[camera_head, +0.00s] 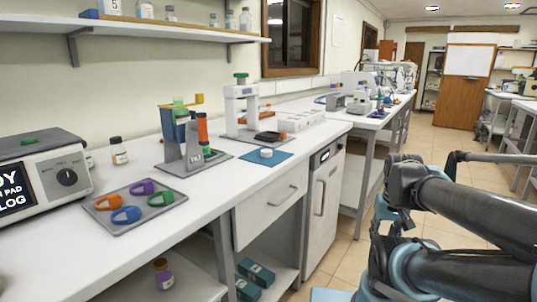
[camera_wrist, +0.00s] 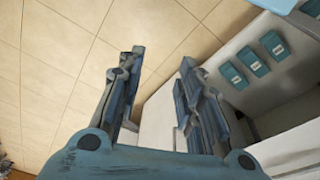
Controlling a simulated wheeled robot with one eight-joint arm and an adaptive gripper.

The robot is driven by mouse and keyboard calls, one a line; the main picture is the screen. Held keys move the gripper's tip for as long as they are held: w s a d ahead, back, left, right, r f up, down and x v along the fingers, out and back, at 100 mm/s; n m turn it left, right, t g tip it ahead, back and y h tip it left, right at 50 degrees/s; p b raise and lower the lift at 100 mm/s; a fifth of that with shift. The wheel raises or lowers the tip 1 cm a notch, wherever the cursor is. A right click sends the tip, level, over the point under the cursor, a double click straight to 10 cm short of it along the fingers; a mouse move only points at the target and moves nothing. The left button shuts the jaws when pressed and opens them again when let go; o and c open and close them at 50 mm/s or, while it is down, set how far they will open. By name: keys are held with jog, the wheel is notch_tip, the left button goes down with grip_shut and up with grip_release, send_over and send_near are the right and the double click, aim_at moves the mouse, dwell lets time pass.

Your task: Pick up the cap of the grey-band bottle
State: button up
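A small round white piece that looks like a cap (camera_head: 266,153) lies on a blue mat (camera_head: 283,162) on the white counter. I cannot tell whether it belongs to the grey-band bottle. No bottle with a clear grey band can be made out. A small bottle with a dark cap (camera_head: 119,151) stands upright beside the white device on the left. My gripper (camera_wrist: 162,56) shows in the wrist view with its two fingers apart and nothing between them. It points down past the counter's lower cabinet, over the tiled floor. In the head view only my arm shows, at the right.
A grey tray (camera_head: 158,213) with several coloured rings lies on the counter. Teal boxes (camera_wrist: 250,55) sit on the lower shelf. Floor is clear in the aisle.

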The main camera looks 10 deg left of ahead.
jog(key=o, duration=0.4)
jog(key=shift+s+r, duration=0.25)
jog(key=shift+o, duration=0.6)
jog(key=w+a+r+n, duration=0.4)
jog(key=w+r, duration=0.3)
jog(key=r, duration=0.4)
jog(key=shift+w+a+r+y, duration=0.25)
jog(key=shift+a+r+y, duration=0.1)
jog(key=shift+a, duration=0.25)
notch_tip(320, 180, up, 22)
jog(key=r+n+g, duration=0.1)
jog(key=n+g, duration=0.1)
jog(key=n, duration=1)
send_over(267, 151)
jog(key=d, duration=0.2)
jog(key=shift+y, duration=0.35)
jog(key=f, duration=0.5)
jog(key=a+f, duration=0.1)
jog(key=f, duration=0.5)
jog(key=a+f, duration=0.1)
jog(key=f, duration=0.5)
jog(key=shift+w+f, duration=0.2)
